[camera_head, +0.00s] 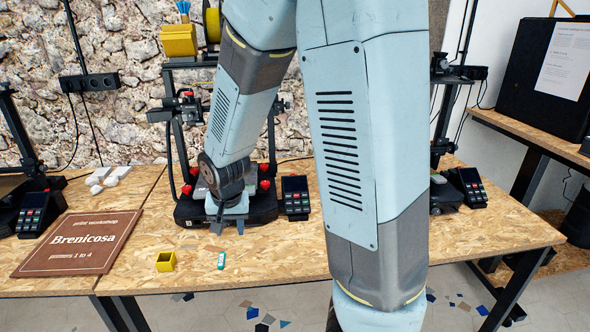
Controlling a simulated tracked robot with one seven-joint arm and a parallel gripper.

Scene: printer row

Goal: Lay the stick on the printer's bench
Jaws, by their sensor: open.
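A small teal and white stick (221,260) lies on the speckled wooden bench (290,262), near its front edge. It is apart from my gripper. My gripper (228,228) points down above the bench, just behind the stick in the picture. Its two fingers are spread and nothing shows between them. A printer (178,140) with a black frame and red knobs stands behind my gripper. My arm hides much of the printer and the middle of the bench.
A small yellow open box (166,262) stands left of the stick. A brown "Brenicosa" sign (78,243) lies at the left. A black keypad unit (295,198) sits right of the printer. Bare bench shows right of the stick and at the right end.

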